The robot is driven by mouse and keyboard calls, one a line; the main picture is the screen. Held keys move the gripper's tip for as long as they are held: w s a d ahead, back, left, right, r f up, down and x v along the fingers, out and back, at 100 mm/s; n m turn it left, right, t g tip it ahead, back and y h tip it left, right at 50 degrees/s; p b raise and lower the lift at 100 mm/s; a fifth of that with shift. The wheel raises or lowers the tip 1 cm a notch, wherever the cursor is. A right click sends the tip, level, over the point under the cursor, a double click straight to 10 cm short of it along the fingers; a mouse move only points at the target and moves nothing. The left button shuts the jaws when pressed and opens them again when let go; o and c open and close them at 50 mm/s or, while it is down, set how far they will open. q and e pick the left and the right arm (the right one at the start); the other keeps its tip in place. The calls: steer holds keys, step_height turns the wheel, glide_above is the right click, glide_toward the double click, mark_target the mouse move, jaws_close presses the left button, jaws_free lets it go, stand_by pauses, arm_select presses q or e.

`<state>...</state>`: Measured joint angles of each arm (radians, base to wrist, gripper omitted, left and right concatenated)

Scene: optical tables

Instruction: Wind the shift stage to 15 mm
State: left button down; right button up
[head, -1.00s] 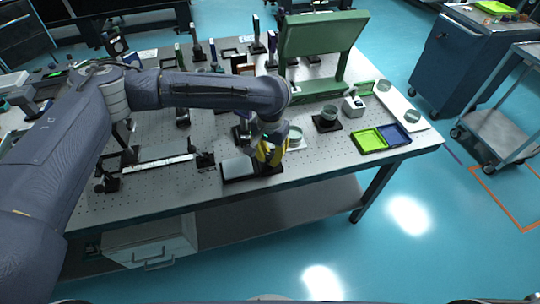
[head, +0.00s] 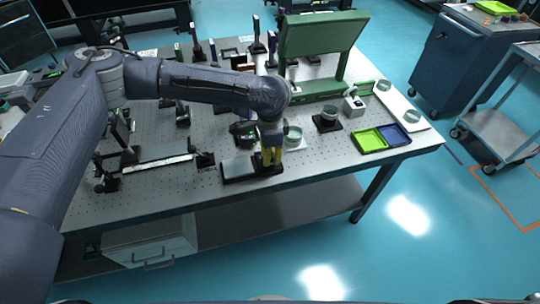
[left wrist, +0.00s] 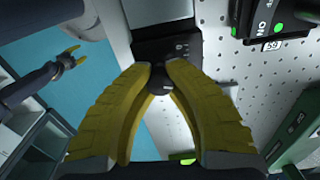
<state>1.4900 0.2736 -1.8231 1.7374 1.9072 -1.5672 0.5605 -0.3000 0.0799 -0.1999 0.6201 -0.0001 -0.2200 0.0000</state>
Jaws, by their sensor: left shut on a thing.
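The shift stage (head: 238,168) is a low dark block with a pale top plate near the front edge of the table in the head view. In the left wrist view its black end block (left wrist: 168,45) shows at top centre, with markings too small to read. A dark round knob (left wrist: 159,78) sticks out of that end. My left gripper (head: 270,157) is at the right end of the stage, its yellow fingers shut on the knob, which they partly hide. My right gripper (left wrist: 73,55) shows small at the left of the left wrist view, apart from the table, with its fingers spread.
A black device with green lights and a small number label (left wrist: 272,45) stands beside the stage. A round glass-like piece (head: 293,138) sits close behind the left gripper. Green (head: 368,141) and blue (head: 394,135) trays lie to the right. A green stand (head: 322,40) rises behind.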

arm_select(q)
steer(key=m, duration=1)
steer(key=shift+m, duration=2.2)
steer(key=c, duration=1.1)
jaws_free()
steer(key=shift+c, duration=0.2)
step_height(320, 180, up, 12)
steer(key=shift+d, duration=0.1)
